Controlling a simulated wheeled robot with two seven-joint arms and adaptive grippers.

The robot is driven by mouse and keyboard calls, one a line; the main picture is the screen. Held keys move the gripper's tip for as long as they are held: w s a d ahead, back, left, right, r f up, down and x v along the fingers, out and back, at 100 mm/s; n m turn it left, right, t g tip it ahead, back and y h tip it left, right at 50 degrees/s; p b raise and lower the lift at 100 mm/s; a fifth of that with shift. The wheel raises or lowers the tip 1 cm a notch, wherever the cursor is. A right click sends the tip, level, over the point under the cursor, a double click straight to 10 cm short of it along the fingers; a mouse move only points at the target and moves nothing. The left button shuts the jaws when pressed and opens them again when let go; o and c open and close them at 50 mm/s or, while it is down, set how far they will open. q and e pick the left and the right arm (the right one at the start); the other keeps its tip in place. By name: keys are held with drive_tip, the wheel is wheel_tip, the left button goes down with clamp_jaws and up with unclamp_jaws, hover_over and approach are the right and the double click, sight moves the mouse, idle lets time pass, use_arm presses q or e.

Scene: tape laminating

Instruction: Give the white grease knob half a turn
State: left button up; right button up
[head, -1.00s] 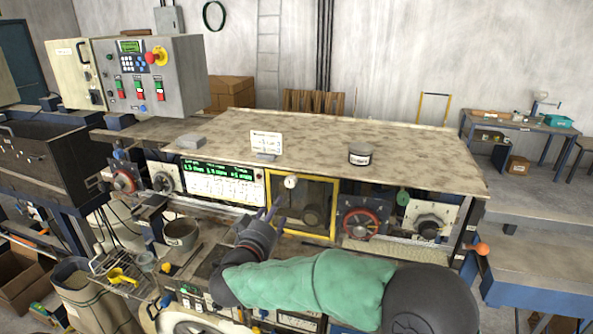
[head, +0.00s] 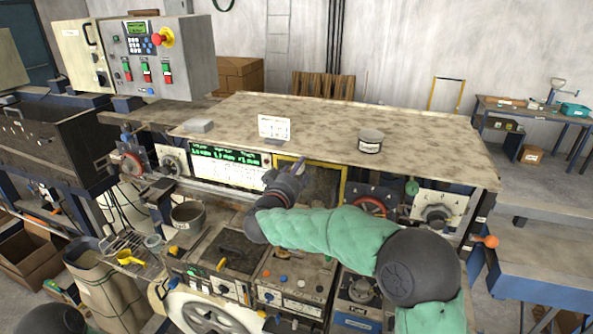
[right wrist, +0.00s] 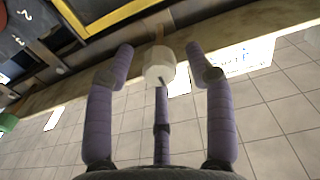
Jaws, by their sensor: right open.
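The white knob (right wrist: 158,66), short and faceted with a dark line on its side, shows in the right wrist view. It sits at the edge of a beam and lies between the spread purple fingers of my right gripper (right wrist: 161,54). The two outer fingers stand apart from it on both sides, and a third finger is below it in the picture; whether that one touches cannot be told. In the head view my right gripper (head: 299,164) is at the machine front, by the top of the yellow frame (head: 343,186), and covers the knob. My left gripper is out of view.
The machine's flat top (head: 300,120) carries a white sign (head: 274,127) and a small grey pot (head: 371,141). A green display (head: 226,156) is left of my gripper. A red handwheel (head: 370,207) is to the right, partly behind my arm.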

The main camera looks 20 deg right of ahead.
drive_tip(key=shift+w+d, duration=0.15)
drive_tip(key=shift+w, duration=0.05)
clamp_jaws()
idle(0.3)
